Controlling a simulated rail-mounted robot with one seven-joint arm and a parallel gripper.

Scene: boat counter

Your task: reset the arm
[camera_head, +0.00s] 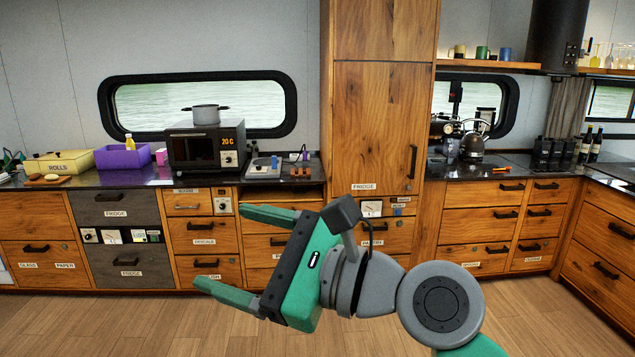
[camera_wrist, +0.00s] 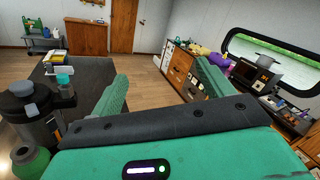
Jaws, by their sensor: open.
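My gripper (camera_head: 222,250) is green with a dark palm and shows in the middle of the head view. Its two fingers point left and are wide apart, with nothing between them. It is in the air in front of the counter drawers and touches nothing that I can see. The wrist view also shows my gripper (camera_wrist: 165,85) open and empty, with the floor and drawers beyond it.
The dark counter (camera_head: 300,185) runs along the wall, with an oven (camera_head: 205,148) bearing a pot (camera_head: 205,114), a purple bin (camera_head: 122,158) and a yellow bin (camera_head: 60,163). The wooden floor (camera_head: 110,325) looks clear.

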